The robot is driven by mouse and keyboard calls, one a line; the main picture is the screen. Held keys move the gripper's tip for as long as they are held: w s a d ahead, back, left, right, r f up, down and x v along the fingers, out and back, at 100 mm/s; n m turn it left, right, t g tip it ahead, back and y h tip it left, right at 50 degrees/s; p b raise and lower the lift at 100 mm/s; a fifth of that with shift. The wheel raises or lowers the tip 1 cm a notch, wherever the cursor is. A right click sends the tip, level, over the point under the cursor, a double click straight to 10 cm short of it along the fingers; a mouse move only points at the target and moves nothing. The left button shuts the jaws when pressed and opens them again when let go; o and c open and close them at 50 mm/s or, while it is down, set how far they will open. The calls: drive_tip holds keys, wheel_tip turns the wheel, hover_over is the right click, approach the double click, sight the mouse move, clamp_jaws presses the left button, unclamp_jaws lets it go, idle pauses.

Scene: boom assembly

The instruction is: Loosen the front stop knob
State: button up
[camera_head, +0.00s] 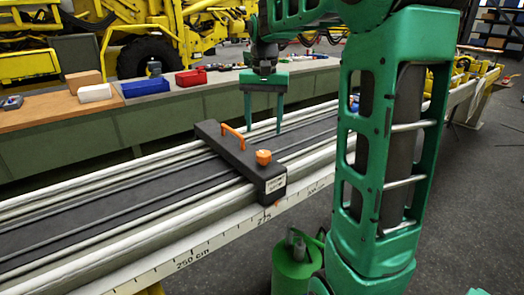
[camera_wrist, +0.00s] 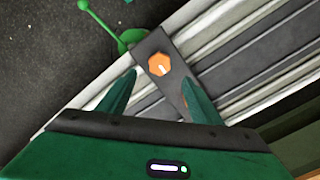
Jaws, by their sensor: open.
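The front stop is a dark block (camera_head: 236,158) lying across the rails of the long boom, with an orange handle (camera_head: 232,136) on top. The orange knob (camera_head: 263,157) sits on top of the block near its labelled front end. In the wrist view the knob (camera_wrist: 159,64) is a hexagon with a white mark, seen just beyond the gap between the fingertips. My gripper (camera_head: 263,128) points down above the boom, behind and above the block in the head view. Its two green fingers are apart with nothing between them; they also show in the wrist view (camera_wrist: 161,84).
The boom rail (camera_head: 190,235) carries a centimetre scale along its near side. A green canister (camera_head: 293,265) stands on the floor near the boom. Behind, a workbench (camera_head: 60,112) holds a blue box (camera_head: 146,87) and a red box (camera_head: 191,77). Yellow machinery stands farther back.

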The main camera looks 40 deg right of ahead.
sight(264, 153)
wheel_tip(264, 153, down, 9)
drive_tip(key=shift+f, duration=0.1)
idle(0.3)
drive_tip(key=c, duration=1.1)
